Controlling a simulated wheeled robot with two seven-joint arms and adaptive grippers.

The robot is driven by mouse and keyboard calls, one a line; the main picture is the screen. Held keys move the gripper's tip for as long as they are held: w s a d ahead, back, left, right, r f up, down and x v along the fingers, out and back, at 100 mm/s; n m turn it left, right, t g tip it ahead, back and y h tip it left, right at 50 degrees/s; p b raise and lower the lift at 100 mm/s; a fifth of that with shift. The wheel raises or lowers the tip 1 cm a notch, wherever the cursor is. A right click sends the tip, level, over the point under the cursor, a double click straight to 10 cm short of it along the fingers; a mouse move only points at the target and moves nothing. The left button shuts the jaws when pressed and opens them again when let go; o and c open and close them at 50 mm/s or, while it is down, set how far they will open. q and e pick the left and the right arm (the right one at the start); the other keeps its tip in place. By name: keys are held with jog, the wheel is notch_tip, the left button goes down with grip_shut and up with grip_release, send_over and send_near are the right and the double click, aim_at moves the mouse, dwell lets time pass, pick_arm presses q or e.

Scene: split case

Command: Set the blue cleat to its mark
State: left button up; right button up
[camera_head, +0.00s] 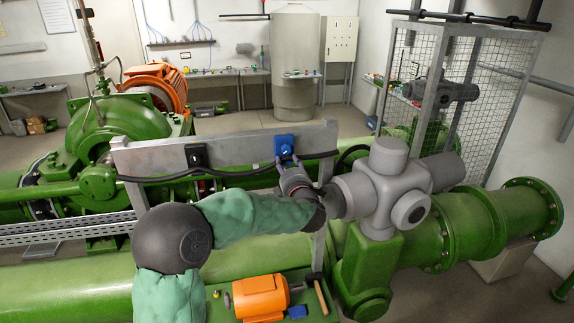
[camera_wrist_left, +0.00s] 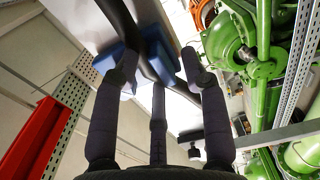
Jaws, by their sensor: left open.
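The blue cleat (camera_head: 284,143) sits on the upper part of a grey plate (camera_head: 152,160) in the head view, at or against the black cable (camera_head: 238,171). My left gripper (camera_head: 288,161) is open just in front of and below it, fingers pointing at it. In the left wrist view, the blue cleat (camera_wrist_left: 165,47) is beyond the spread fingertips of my left gripper (camera_wrist_left: 159,66), with the black cable crossing it. Whether a finger touches the cleat I cannot tell. I cannot make out its mark. My right gripper is not in view.
A black cleat (camera_head: 196,155) sits farther left on the plate. A grey valve actuator (camera_head: 380,190) stands close right of my left gripper. Below are an orange motor (camera_head: 260,297), a hammer (camera_head: 320,295) and a small blue block (camera_head: 297,312). A red bar (camera_wrist_left: 35,140) shows in the wrist view.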

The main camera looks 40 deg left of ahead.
pick_arm(q)
jog(key=v, duration=1.1)
jog(key=shift+s, duration=0.2)
jog(key=shift+d, duration=0.15)
